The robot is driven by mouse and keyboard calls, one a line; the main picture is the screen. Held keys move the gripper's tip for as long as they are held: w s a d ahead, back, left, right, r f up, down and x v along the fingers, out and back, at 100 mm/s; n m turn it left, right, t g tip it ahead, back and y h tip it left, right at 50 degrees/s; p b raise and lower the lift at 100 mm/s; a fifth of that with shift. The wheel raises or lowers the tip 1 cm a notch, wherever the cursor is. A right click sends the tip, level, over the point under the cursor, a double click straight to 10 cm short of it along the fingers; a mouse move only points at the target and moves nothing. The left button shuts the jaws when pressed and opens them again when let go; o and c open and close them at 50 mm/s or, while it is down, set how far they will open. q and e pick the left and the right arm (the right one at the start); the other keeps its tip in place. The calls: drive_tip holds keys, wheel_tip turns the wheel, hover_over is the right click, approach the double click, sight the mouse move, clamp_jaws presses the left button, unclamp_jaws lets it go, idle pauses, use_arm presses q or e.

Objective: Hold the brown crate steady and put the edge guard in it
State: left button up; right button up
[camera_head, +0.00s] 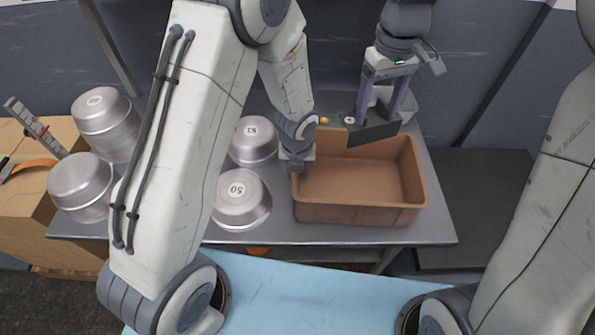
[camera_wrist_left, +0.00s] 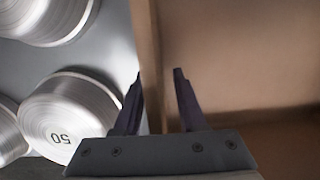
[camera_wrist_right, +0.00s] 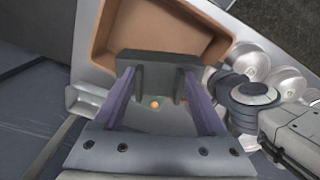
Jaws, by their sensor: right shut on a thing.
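The brown crate (camera_head: 358,211) stands open and empty on the metal table; it also shows in the left wrist view (camera_wrist_left: 245,60) and the right wrist view (camera_wrist_right: 108,32). My left gripper (camera_head: 297,168) is at its left wall, with one finger on each side of the wall (camera_wrist_left: 150,60); a gap shows between the fingers and the wall. My right gripper (camera_head: 376,118) is shut on the dark grey edge guard (camera_head: 374,131) and holds it above the crate's far edge. In the right wrist view the edge guard (camera_wrist_right: 150,72) sits between both fingers.
Several round metal pans, including one marked 50 (camera_head: 240,198), stand left of the crate. A small pale container (camera_head: 408,104) is behind the crate. The metal table (camera_head: 440,222) has a narrow free strip to the crate's right.

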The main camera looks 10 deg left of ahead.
use_arm(q)
clamp_jaws()
idle(1.4)
